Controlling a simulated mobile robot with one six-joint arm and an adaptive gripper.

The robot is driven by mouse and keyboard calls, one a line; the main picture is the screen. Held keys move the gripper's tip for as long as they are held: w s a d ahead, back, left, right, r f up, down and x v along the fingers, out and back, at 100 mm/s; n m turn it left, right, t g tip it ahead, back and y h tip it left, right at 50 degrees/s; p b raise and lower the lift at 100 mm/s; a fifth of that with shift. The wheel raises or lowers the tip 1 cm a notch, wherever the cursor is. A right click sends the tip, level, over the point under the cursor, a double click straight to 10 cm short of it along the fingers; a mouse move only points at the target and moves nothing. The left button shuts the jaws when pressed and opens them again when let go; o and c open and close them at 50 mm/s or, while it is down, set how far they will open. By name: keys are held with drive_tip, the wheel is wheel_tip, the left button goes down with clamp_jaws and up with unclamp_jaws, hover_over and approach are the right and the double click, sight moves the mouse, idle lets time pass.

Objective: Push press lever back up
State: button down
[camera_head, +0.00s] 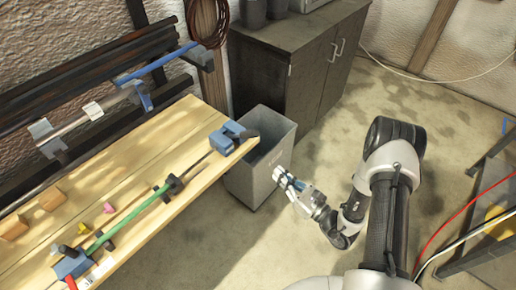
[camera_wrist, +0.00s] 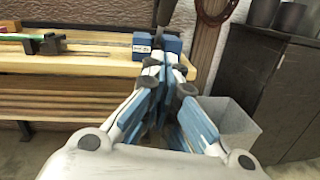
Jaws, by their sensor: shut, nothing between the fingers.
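A blue press block (camera_head: 226,139) sits at the right end of the wooden workbench (camera_head: 150,160), with a short dark part, perhaps its lever (camera_head: 246,134), at its outer side. In the wrist view a blue block (camera_wrist: 142,42) stands at the bench end, and a dark upright rod (camera_wrist: 166,12) rises just beyond the fingertips; I cannot tell if it is the lever. My gripper (camera_head: 279,174) is shut and empty, right of the bench end and apart from it in the head view. It also shows in the wrist view (camera_wrist: 163,68), covering part of the block.
A grey bin (camera_head: 245,180) stands between the bench and my gripper. A dark cabinet (camera_head: 300,65) is behind it.

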sight(241, 135)
drive_tip(key=r+b+x, duration=0.1)
drive_tip(key=r+x, duration=0.1)
drive_tip(key=x, duration=0.9)
drive_tip(key=shift+w+r, duration=0.3)
drive_tip(key=shift+r, duration=0.1)
